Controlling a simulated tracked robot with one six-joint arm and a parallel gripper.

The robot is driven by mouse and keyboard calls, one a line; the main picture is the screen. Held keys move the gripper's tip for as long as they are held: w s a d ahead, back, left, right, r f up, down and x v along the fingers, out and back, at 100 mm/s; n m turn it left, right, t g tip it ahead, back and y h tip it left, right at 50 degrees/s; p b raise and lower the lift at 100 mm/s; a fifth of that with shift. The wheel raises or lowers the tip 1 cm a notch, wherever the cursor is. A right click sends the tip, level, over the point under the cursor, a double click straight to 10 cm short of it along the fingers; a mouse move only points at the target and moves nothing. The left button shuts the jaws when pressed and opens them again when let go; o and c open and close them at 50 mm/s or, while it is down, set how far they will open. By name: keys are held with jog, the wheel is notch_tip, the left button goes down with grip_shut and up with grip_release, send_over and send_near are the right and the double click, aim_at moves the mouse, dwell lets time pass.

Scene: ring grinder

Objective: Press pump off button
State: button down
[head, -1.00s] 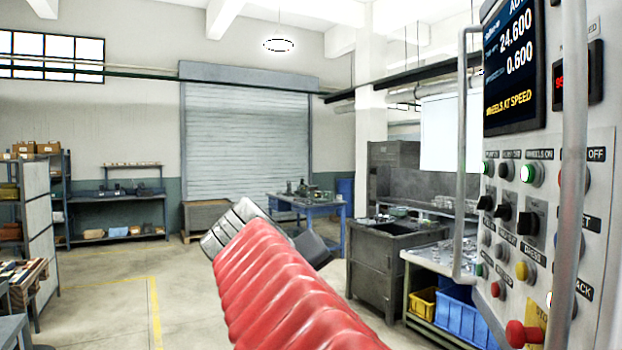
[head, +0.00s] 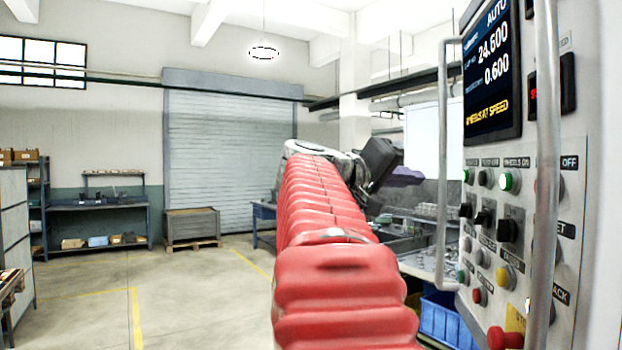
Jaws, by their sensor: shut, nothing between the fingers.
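The control panel (head: 590,215) stands at the right in the head view. The pump off button (head: 485,178) is a small dark round button in its top row, between a lit green button (head: 466,175) and the lit green wheels-on button (head: 508,181). The labels are small and hard to read. My gripper (head: 410,177) is at the end of my red-sleeved arm, left of the panel and apart from it. Its dark body and purplish fingers point right. It is shut and empty; the fingertips are small and unclear.
A grey vertical rail (head: 442,165) and a nearer rail (head: 546,170) stand in front of the panel. A red mushroom button (head: 496,338) sticks out low down. A screen (head: 491,75) reads "WHEELS AT SPEED". The floor at left is free.

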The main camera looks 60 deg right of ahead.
aim_at(483, 178)
jog(key=s+d, duration=0.3)
jog(key=s, duration=0.5)
jog(key=shift+d, duration=0.3)
jog(key=shift+s, duration=0.1)
dwell(2.1)
jog(key=shift+s+d, duration=0.15)
jog(key=shift+s, duration=0.25)
jog(key=shift+s+d, duration=0.25)
jog(key=shift+s, duration=0.25)
dwell(1.0)
jog(key=shift+w, duration=0.15)
dwell(0.3)
jog(key=shift+w+a, duration=0.4)
jog(key=shift+w, duration=0.35)
